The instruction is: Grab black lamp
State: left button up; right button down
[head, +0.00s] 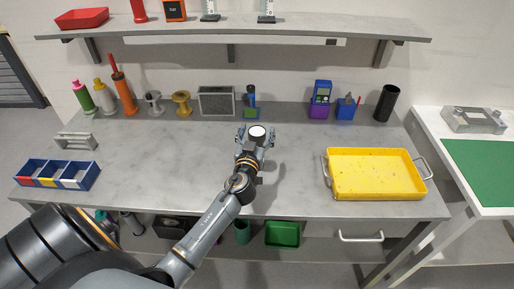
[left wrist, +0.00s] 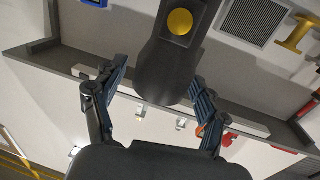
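The black lamp (head: 257,131) stands in the middle of the workbench, with its round white face turned up in the head view. In the left wrist view the lamp (left wrist: 172,55) is a dark body with a round yellow button, partly cut off by the frame's top edge. My left gripper (head: 256,136) is at the lamp, with one finger on each side. In the left wrist view the gripper's (left wrist: 160,82) fingers are spread, and a narrow gap shows between the left finger and the lamp. Contact on the right side is unclear. My right gripper is out of view.
A yellow tray (head: 375,174) lies to the right on the workbench (head: 150,160). A blue divided bin (head: 57,175) is at the left. Bottles, spools, a grey speaker box (head: 217,101) and a black cylinder (head: 387,103) line the back. A shelf (head: 200,31) hangs above.

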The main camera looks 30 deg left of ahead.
pick_arm(q)
grip_shut()
jog(key=shift+r, duration=0.15)
